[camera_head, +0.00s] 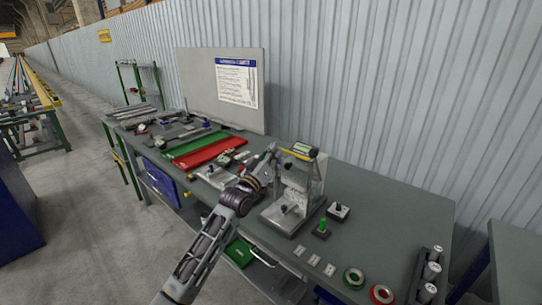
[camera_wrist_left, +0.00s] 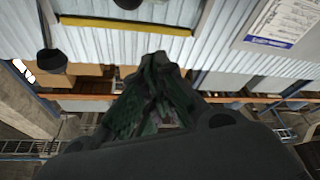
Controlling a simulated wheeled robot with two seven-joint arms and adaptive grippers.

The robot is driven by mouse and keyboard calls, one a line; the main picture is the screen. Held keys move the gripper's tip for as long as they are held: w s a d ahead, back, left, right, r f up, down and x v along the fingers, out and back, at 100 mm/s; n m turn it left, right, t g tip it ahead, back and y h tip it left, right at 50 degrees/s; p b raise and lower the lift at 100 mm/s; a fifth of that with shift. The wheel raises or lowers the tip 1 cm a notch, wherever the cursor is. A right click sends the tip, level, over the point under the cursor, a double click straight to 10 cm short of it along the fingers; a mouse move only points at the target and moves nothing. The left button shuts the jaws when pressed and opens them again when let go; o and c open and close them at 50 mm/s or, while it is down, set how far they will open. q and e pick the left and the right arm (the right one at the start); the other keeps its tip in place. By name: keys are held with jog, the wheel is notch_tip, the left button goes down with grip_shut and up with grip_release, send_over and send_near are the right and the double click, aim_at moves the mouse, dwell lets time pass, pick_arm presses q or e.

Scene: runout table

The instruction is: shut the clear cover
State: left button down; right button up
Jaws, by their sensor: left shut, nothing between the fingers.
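The clear cover (camera_head: 318,172) belongs to the grey fixture (camera_head: 283,219) on the bench and appears raised, with a yellow-and-black strip (camera_head: 298,152) along its top. In the left wrist view a yellow strip (camera_wrist_left: 125,25) with dark side edges shows at the upper left, just beyond the fingers. My left gripper (camera_head: 271,149) is at the left of the raised cover, near the strip's left end. Its fingers (camera_wrist_left: 160,62) are shut and empty. I cannot tell whether they touch the cover. My right gripper is not in view.
A green button (camera_head: 323,227) and a black-knobbed box (camera_head: 339,211) stand right of the fixture. A notice board (camera_head: 200,85) stands behind. The bench's right part is mostly clear.

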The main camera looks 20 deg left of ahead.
pick_arm(q)
jog(key=d+f, duration=0.1)
jog(key=d+f+p, duration=0.1)
jog(key=f, duration=0.1)
jog(key=shift+w+f, duration=0.15)
jog(key=shift+w, duration=0.05)
dwell(0.3)
jog(key=shift+a+f, duration=0.1)
